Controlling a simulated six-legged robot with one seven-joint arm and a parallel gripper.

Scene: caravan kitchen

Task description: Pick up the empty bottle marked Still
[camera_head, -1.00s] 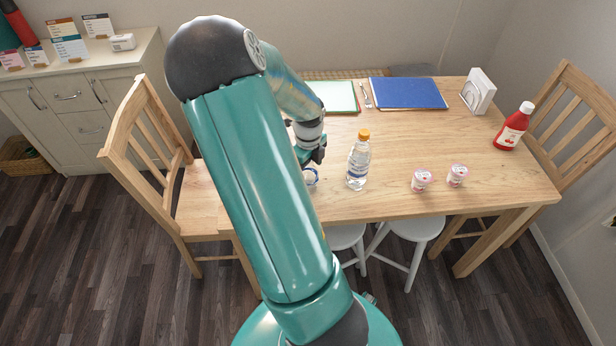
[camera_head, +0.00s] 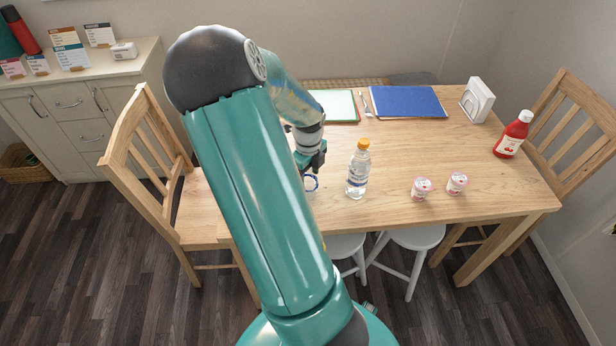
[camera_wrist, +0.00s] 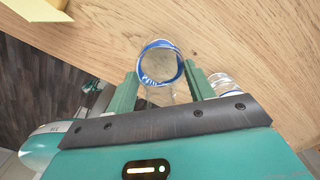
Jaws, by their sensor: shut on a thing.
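My gripper (camera_wrist: 162,88) is shut on a clear bottle (camera_wrist: 159,66) with a blue band; its lettering is too small to read surely. The bottle sits between the two green fingers in the wrist view. In the head view, only a small blue-ringed part of it (camera_head: 311,183) shows beside my arm, under my gripper (camera_head: 314,165); the rest is hidden. A second clear bottle (camera_head: 357,172) with an orange cap and a blue-white label stands upright just to the right on the table.
The wooden table (camera_head: 420,150) also holds two small pink-white pots (camera_head: 421,188), a red bottle (camera_head: 513,135), a white holder (camera_head: 477,100) and a blue folder (camera_head: 408,101). Wooden chairs stand at left (camera_head: 150,165) and right (camera_head: 580,120). The table's middle right is clear.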

